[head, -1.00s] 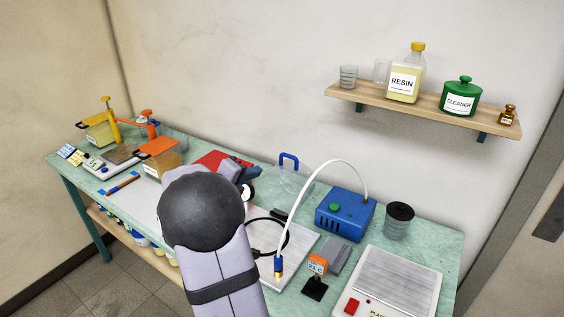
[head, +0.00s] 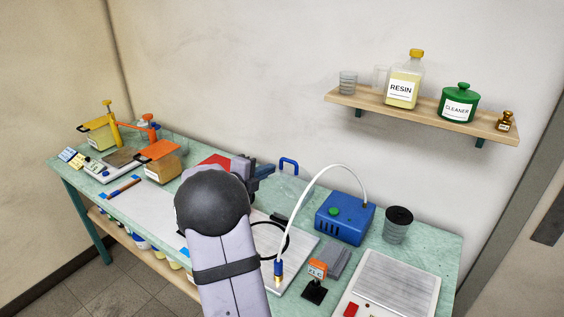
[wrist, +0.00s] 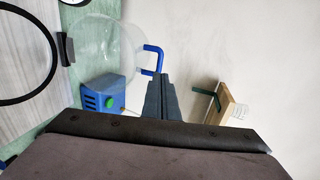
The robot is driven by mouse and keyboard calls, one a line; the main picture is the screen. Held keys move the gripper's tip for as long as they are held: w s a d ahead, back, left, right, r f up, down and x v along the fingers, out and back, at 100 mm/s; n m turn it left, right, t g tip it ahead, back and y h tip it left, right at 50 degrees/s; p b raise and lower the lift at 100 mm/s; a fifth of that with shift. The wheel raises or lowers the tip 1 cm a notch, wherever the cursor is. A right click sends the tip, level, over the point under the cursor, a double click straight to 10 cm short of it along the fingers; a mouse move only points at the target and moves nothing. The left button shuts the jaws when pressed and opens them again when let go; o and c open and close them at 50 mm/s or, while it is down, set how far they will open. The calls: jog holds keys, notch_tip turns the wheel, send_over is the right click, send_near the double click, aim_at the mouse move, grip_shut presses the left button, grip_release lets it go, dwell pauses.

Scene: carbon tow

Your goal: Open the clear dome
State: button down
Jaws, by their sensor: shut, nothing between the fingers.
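The clear dome (wrist: 105,50) shows in the wrist view as a faint rounded transparent shape, with its blue handle (wrist: 152,58) on its right side. In the head view the handle (head: 289,165) stands behind and right of my gripper (head: 267,171); the dome itself is hard to make out there and partly hidden by my arm. In the wrist view my gripper (wrist: 160,80) is shut and empty, its tips just below the handle in the picture. I cannot tell whether they touch it.
A blue box (head: 345,217) with a green button and a white hose stands right of the dome. A black ring (head: 271,240) lies on the grey plate in front. A shelf (head: 430,117) with bottles hangs on the wall behind.

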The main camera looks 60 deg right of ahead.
aim_at(289, 160)
jog(key=p+x, duration=0.3)
jog(key=x, duration=0.5)
jog(key=shift+d+f, duration=0.1)
jog(key=shift+d, duration=0.25)
jog(key=shift+d+y+p, duration=0.3)
jog(key=shift+d+p, duration=0.4)
jog(key=shift+p, duration=0.4)
jog(key=shift+s+d+p, duration=0.1)
jog(key=shift+p, duration=0.25)
jog(key=shift+r, duration=0.3)
jog(key=shift+a, duration=0.3)
jog(key=b+v, duration=0.3)
jog(key=v, duration=1)
jog(key=shift+a+f, duration=0.2)
jog(key=shift+a, duration=0.25)
